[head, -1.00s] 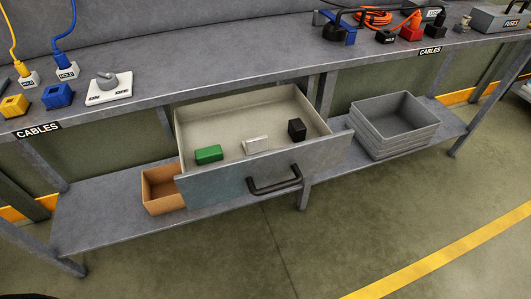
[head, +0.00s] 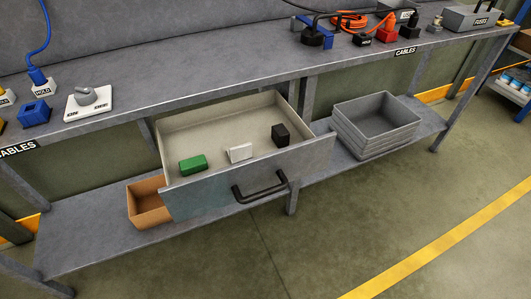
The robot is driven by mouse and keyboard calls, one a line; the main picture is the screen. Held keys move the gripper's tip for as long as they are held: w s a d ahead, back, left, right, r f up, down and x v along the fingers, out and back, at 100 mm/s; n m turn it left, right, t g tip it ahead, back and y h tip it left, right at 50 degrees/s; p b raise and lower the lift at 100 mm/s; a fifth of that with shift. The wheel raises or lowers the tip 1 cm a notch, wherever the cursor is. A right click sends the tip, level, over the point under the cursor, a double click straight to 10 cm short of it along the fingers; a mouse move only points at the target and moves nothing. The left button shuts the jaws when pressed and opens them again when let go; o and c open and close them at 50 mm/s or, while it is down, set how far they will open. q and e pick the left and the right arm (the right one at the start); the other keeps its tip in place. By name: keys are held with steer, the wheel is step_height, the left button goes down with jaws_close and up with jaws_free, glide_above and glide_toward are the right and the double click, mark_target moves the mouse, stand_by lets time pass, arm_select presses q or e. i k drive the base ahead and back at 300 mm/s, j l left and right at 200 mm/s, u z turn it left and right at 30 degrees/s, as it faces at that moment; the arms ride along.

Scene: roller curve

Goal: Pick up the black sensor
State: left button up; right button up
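The black sensor (head: 280,135) is a small dark block inside the open drawer (head: 215,124), near its right side. A white block (head: 240,153) and a green block (head: 193,165) lie to its left in the same drawer. The drawer is pulled out under the workbench, with a black handle (head: 260,188) on its grey front. Neither of my grippers shows in the head view.
Stacked grey bins (head: 375,124) stand on the lower shelf (head: 90,238), right of the drawer. An open cardboard box (head: 148,203) sits left below it. Plugs, cables and a fuses box (head: 478,18) are on the bench top. The floor in front is clear.

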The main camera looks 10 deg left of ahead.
mark_target(280, 135)
steer(key=i+l, duration=0.3)
steer(key=i+l+u, duration=0.35)
steer(key=l, duration=0.2)
steer(key=i+l+u, duration=0.15)
steer(key=l, duration=0.15)
steer(key=l+u, duration=0.2)
steer(key=i+l, duration=0.05)
steer(key=l, duration=0.05)
